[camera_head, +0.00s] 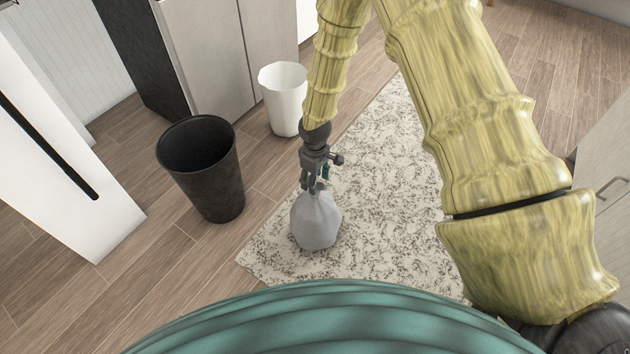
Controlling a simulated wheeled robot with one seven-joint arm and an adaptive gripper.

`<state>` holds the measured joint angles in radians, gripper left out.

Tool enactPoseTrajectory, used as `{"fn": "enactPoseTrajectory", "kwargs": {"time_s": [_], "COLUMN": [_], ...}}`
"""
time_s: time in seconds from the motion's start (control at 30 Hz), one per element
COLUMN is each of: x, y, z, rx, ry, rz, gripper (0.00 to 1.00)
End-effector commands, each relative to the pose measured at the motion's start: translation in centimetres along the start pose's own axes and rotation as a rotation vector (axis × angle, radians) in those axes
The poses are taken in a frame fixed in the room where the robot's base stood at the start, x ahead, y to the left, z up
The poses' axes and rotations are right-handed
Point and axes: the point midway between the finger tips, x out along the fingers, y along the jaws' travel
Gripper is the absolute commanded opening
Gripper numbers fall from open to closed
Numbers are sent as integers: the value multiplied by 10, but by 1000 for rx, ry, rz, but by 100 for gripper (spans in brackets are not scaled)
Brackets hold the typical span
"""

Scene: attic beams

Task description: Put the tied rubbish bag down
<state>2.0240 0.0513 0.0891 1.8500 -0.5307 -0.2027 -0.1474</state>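The tied rubbish bag (316,222) is grey, with a narrow gathered neck at its top. It is upright over the patterned rug, in the middle of the view. My gripper (316,184) points down at the neck of the bag, with its fingers around it. The fingers look closed on the neck, which they partly hide. I cannot tell whether the bag's bottom touches the rug or hangs just above it.
A black bin (204,172) stands on the wooden floor left of the bag. A white bin (284,98) stands behind, by the grey cabinet (205,50). The speckled rug (385,160) is clear around the bag. A white unit (60,150) is at the left.

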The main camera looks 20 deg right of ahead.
Motion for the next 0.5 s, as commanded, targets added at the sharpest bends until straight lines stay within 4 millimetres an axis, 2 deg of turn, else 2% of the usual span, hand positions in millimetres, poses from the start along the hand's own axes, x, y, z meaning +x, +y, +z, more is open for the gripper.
{"fn": "enactPoseTrajectory", "kwargs": {"time_s": [0.03,0.2,0.5], "x": [-12,-44,-91], "y": [0,0,0], "z": [-1,0,0], "rx": [1,0,1], "ry": [2,1,1], "rz": [1,1,1], "gripper": [53,53,53]}}
